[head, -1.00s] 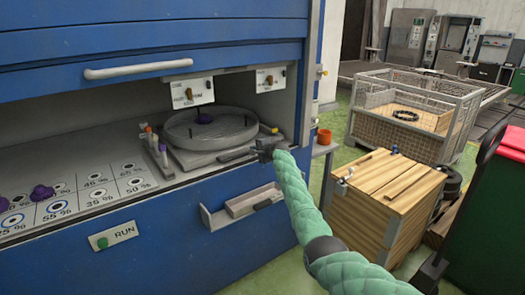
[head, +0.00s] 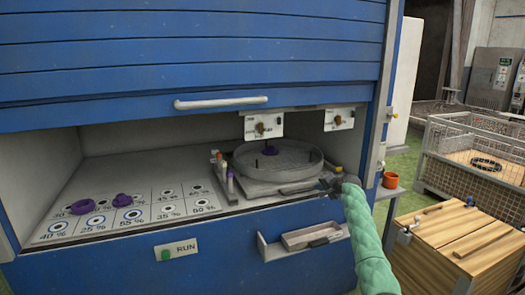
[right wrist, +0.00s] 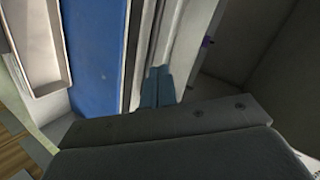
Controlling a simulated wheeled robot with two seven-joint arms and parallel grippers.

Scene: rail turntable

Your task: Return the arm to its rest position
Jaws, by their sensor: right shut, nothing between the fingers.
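My right arm, in a green sleeve, comes in from the lower right of the head view. Its dark gripper (head: 326,187) is at the front right edge of the cabinet opening, close to the round grey turntable (head: 245,168). The gripper is shut with nothing held. In the right wrist view its two fingers (right wrist: 158,87) lie together in front of a pale ledge. I cannot tell whether they touch anything. My left gripper is not in view.
Purple pieces (head: 82,207) lie on the percent-marked board (head: 105,222) at left. The blue shutter (head: 190,60) hangs above the opening. An open drawer (head: 300,243) juts out below my gripper. A wooden crate (head: 465,245) and wire cage (head: 450,150) stand at right.

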